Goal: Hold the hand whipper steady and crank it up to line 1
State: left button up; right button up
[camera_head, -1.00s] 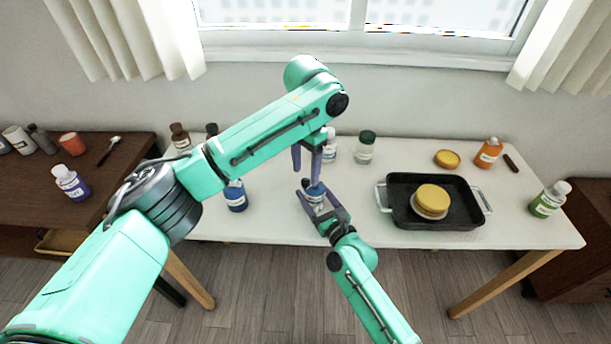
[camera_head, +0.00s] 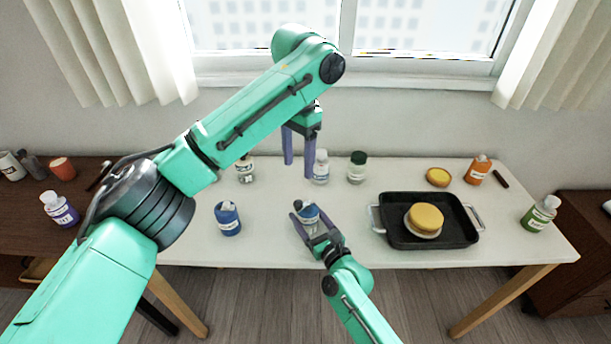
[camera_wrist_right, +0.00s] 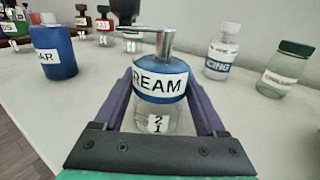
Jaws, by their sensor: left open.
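The hand whipper (camera_head: 309,215) is a clear jar with a blue upper band and a metal crank. In the right wrist view it (camera_wrist_right: 160,85) stands upright, labelled CREAM, with marks 2 and 1 low on the glass. My right gripper (camera_head: 315,222) has its purple fingers on either side of the jar and appears closed against it. My left gripper (camera_head: 298,168) is open and points down, behind and above the whipper, apart from its crank. The level inside the jar is not clear.
A blue jar (camera_head: 228,219) stands left of the whipper. A clear icing bottle (camera_head: 321,168) and green-capped jar (camera_head: 357,168) stand behind. A black tray (camera_head: 396,232) holding a yellow-topped round item (camera_head: 425,218) lies right. The white table (camera_head: 270,252) is clear in front.

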jog(key=shift+o, duration=1.4)
